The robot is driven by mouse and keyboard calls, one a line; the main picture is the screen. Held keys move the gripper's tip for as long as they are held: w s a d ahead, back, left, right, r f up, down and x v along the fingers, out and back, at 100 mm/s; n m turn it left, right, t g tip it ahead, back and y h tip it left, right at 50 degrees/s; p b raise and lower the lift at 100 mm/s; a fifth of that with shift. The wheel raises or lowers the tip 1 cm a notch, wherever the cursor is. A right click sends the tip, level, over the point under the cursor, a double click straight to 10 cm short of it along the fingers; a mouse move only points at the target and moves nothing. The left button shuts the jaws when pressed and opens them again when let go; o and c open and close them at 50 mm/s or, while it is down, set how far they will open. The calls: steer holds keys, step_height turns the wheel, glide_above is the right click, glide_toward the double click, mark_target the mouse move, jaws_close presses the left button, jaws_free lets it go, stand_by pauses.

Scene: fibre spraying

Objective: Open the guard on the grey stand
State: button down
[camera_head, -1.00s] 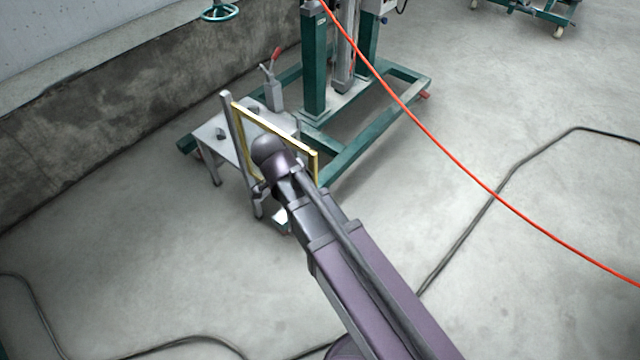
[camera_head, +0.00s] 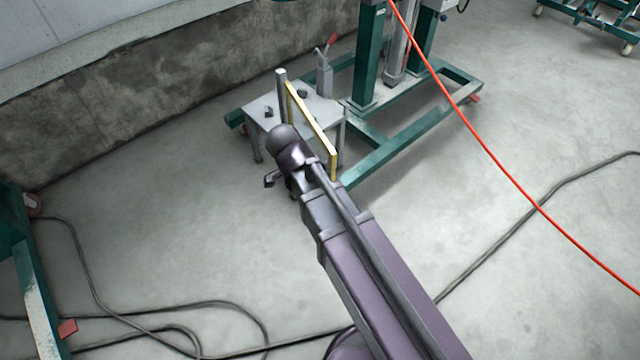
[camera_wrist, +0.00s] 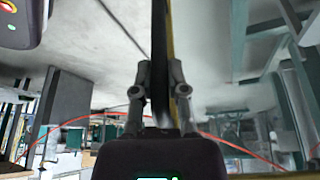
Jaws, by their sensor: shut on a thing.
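The guard (camera_head: 318,131) is a yellow-edged frame beside a grey upright post (camera_head: 282,88) at the grey stand (camera_head: 262,108). It slants out from the post toward me, past the stand's near side. My arm covers part of it in the head view. In the wrist view my gripper (camera_wrist: 159,75) has its two fingers on either side of a thin dark upright edge with a yellow strip (camera_wrist: 170,38) along it. The gripper is shut on this edge of the guard. In the head view the fingers are mostly hidden by my wrist.
A green frame (camera_head: 400,140) with columns stands right behind the stand. A red hose (camera_head: 480,130) crosses at the right. Black cables (camera_head: 100,300) lie on the floor at lower left, near another green frame (camera_head: 25,260). The concrete wall (camera_head: 130,110) runs behind. Floor left of the stand is clear.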

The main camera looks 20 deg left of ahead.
steer(key=shift+d, duration=0.15)
steer(key=c, duration=0.6)
jaws_free()
steer(key=shift+c, duration=0.2)
steer(key=shift+r, duration=0.1)
step_height(320, 180, up, 9)
steer(key=p, duration=0.9)
steer(key=shift+w, duration=0.15)
steer(key=shift+r, duration=0.1)
